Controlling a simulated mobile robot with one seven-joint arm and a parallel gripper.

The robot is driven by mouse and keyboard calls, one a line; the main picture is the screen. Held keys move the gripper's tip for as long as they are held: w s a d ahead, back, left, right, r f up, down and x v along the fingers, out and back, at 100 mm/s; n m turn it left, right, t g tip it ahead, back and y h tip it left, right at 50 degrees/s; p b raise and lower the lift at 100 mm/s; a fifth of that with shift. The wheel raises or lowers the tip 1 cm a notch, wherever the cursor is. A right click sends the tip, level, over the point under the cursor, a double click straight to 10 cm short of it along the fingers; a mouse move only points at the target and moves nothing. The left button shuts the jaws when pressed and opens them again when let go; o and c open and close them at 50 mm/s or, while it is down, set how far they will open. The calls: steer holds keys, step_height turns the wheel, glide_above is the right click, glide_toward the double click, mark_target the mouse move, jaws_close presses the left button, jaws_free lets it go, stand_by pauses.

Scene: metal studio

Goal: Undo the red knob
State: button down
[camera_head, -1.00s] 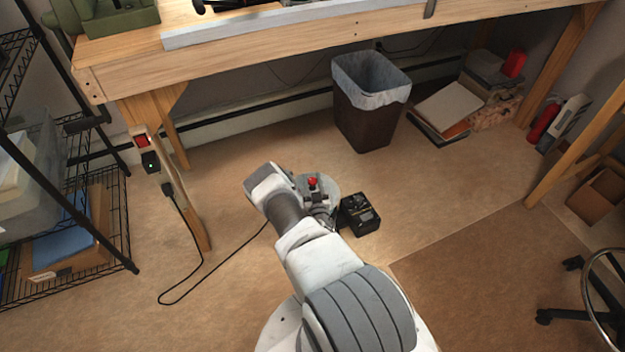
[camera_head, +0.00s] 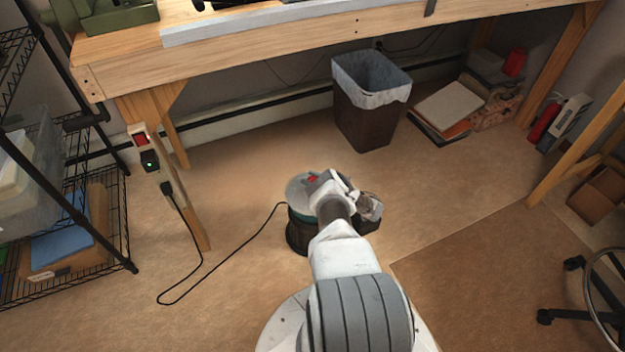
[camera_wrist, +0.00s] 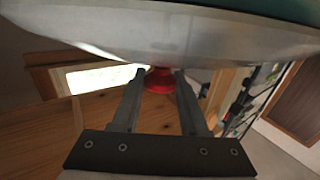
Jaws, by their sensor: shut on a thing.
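The red knob (camera_wrist: 159,80) sits between my two fingertips in the wrist view, against a pale curved metal surface (camera_wrist: 200,40). In the head view a bit of the red knob (camera_head: 312,178) shows beside my wrist. My gripper (camera_wrist: 160,73) is shut on the knob, one finger on each side. The knob belongs to a round machine (camera_head: 298,233) with a pale top, a teal band and a dark lower part, standing on the floor. My arm hides its right side.
A black box (camera_head: 368,226) stands right of the machine, mostly hidden by my arm. A black cord (camera_head: 215,270) runs left to a power strip (camera_head: 160,175) on the bench leg. A bin (camera_head: 365,115) stands behind. The floor between is clear.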

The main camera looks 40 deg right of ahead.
steer(key=shift+w+n+g+y, duration=0.1)
steer(key=shift+n+g+y, duration=0.5)
steer(key=shift+n+y, duration=0.5)
steer(key=shift+c, duration=2.1)
jaws_free()
steer(key=v, duration=1.7)
steer(key=shift+d+f, duration=0.15)
steer(key=shift+d, duration=0.1)
